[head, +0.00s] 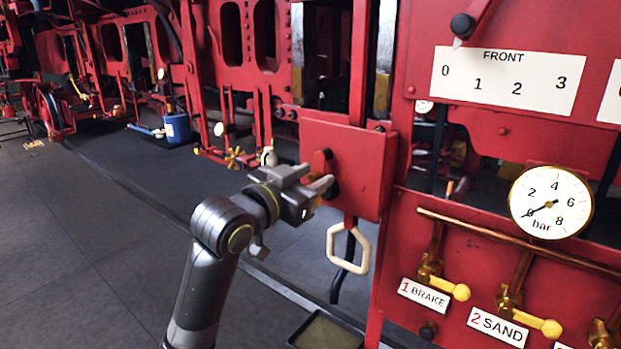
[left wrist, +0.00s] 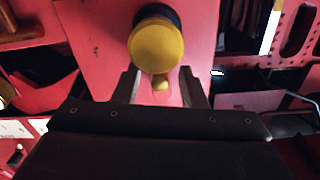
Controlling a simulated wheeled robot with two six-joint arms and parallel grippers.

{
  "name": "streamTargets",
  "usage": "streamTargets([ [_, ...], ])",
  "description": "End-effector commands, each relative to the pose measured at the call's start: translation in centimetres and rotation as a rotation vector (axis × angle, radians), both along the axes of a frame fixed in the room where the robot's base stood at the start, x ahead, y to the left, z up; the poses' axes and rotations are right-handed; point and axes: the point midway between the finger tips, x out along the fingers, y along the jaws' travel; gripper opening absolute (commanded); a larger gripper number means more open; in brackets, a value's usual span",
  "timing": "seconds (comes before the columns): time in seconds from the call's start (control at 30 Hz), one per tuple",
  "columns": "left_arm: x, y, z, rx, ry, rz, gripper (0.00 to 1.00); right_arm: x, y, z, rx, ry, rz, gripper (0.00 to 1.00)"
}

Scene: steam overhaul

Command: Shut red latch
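A red box (head: 352,165) hangs on the red frame at mid-picture in the head view. My right gripper is out of view.
A cream loop handle (head: 348,248) hangs below the box. To the right are a pressure gauge (head: 551,203) and yellow-handled valves by the brake label (head: 425,294). A dark tray (head: 326,331) lies low down.

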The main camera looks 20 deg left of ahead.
Motion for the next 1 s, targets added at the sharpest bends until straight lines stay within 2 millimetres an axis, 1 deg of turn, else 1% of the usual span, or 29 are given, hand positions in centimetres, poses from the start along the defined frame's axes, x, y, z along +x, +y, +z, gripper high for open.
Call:
streamTargets([
  [0.23, -0.1, 0.0, 0.0, -0.001, 0.000, 0.000, 0.38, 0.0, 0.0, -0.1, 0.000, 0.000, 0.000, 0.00],
  [0.37, -0.9, 0.4, -0.1, 0.001, -0.001, 0.001, 0.38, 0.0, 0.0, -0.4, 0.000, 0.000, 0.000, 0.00],
  [0.47, -2.2, 0.9, -0.2, 0.003, -0.004, 0.003, 0.38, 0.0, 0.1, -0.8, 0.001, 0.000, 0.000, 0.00],
  [0.7, -6.2, 2.3, -0.1, 0.005, -0.003, 0.003, 0.38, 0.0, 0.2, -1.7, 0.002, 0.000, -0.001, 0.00],
  [0.87, -8.5, 3.1, -0.2, 0.007, -0.002, 0.002, 0.38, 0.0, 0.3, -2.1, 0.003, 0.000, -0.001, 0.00],
  [0.9, -8.4, 3.0, -0.5, 0.002, -0.004, -0.001, 0.38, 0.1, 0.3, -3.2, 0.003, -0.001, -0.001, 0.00],
  [1.0, -8.5, 3.0, -0.5, 0.002, -0.004, -0.008, 0.38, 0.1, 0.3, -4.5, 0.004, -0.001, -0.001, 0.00],
])
